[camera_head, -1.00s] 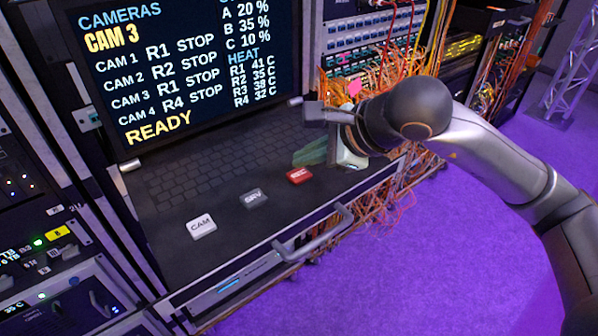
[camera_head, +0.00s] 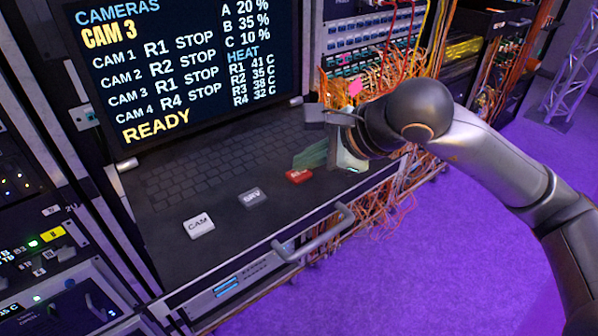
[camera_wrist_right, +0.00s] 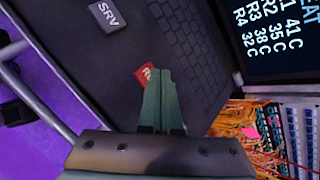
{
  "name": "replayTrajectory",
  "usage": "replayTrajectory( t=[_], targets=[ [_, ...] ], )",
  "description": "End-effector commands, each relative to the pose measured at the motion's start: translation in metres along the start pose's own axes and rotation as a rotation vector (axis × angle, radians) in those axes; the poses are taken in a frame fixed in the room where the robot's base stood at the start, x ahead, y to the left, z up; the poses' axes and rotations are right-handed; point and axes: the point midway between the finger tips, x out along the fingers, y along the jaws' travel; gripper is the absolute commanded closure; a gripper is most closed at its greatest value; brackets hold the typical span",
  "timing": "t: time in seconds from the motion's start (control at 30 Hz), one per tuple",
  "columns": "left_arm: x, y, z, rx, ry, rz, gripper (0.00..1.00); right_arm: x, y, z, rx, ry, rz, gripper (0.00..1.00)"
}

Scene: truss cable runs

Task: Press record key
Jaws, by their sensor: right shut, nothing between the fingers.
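The red record key (camera_head: 299,175) sits at the right of a row of keys on the dark keyboard drawer. In the right wrist view the red key (camera_wrist_right: 146,73) is partly hidden behind my fingertips. My right gripper (camera_head: 303,164) has its green fingers shut and empty, with the tips at the key's edge in the picture. In the wrist view the right gripper (camera_wrist_right: 160,78) shows the two fingers together over the key. I cannot tell whether the tips touch it. The monitor (camera_head: 190,65) reads CAM 3 and READY. My left gripper is not in view.
A grey SRV key (camera_head: 252,196) and a white CAM key (camera_head: 199,226) lie left of the red key. A drawer handle (camera_head: 318,238) sticks out in front. Orange cables (camera_head: 405,190) hang on the right rack. Purple floor is open at lower right.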

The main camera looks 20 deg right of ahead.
Motion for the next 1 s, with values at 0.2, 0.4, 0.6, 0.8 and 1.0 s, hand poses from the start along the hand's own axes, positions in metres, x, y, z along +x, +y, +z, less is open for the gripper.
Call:
replayTrajectory(
  t=[0.2, 0.4, 0.6, 0.8, 1.0],
  targets=[
    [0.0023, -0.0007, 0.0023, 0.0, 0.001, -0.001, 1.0, 0.0019, 0.0013, -0.0012, 0.0, 0.0, 0.0, 1.0],
    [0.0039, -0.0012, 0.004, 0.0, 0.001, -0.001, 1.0, 0.0031, 0.0023, -0.0022, 0.0, 0.0, 0.0, 1.0],
    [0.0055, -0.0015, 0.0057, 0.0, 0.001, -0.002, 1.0, 0.0045, 0.0033, -0.0033, 0.0, 0.0, 0.001, 1.0],
    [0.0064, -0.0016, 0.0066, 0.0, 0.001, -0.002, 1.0, 0.0052, 0.0039, -0.0039, 0.0, 0.001, 0.001, 1.0],
    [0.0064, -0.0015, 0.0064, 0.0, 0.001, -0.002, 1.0, 0.0053, 0.004, -0.004, 0.0, 0.002, 0.002, 1.0]
  ],
)
